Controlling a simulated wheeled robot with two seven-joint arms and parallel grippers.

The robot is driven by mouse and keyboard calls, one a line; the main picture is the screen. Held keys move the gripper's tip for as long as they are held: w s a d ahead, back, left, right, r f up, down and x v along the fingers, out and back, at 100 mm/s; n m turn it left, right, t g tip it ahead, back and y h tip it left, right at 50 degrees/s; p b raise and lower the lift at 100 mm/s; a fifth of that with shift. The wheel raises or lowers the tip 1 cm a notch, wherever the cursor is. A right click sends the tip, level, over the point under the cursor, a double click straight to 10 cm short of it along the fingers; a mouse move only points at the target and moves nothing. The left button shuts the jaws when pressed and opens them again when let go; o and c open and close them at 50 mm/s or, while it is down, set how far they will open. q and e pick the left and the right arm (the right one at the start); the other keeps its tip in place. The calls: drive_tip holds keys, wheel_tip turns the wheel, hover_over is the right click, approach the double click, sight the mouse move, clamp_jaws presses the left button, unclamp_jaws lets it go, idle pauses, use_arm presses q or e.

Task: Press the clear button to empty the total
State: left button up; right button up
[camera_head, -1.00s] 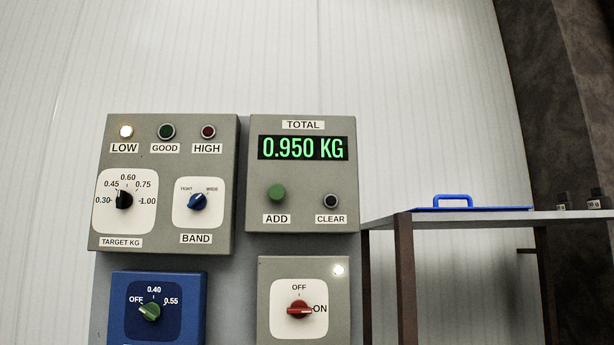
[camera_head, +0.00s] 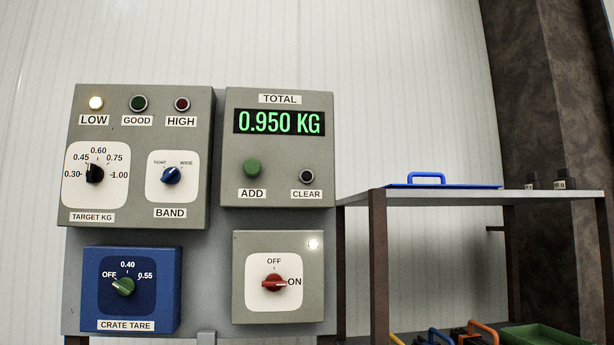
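The black CLEAR button (camera_head: 307,176) sits at the lower right of the grey TOTAL box (camera_head: 240,190). The green display (camera_head: 280,122) above it reads 0.950 KG. The green ADD button (camera_head: 252,168) is to its left. Neither gripper shows in the head view, and nothing touches the box.
Left of the TOTAL box is a grey box (camera_head: 140,190) with TARGET KG and BAND knobs and the LOW lamp lit. Below are a blue CRATE TARE box (camera_head: 168,290) and a grey switch box (camera_head: 310,290) set to ON. A table (camera_head: 450,197) with a blue-handled tray stands right.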

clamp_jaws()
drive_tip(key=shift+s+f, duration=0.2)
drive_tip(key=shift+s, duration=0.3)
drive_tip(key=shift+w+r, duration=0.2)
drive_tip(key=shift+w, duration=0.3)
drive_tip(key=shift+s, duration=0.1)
